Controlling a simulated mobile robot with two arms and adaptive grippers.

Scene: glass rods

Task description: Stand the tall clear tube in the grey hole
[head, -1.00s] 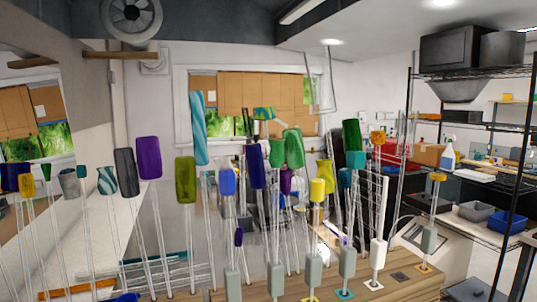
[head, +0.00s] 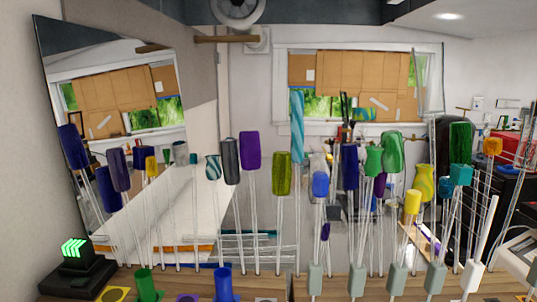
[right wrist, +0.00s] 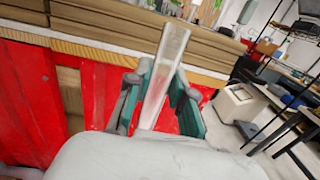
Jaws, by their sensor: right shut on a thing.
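The tall clear tube (right wrist: 166,70) shows in the right wrist view. My right gripper (right wrist: 157,98) is shut on it, with a teal-lined finger on each side. The tube leans slightly right in that view, and its far end is near the top edge. Its lower part is hidden behind the gripper body. Neither gripper shows in the head view.
Many glass rods with coloured ends stand along the bench in the head view. A green holder (head: 145,285), a blue holder (head: 223,286) and a yellow plate (head: 115,294) are at the front left. A black box with a green display (head: 74,250) stands at far left.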

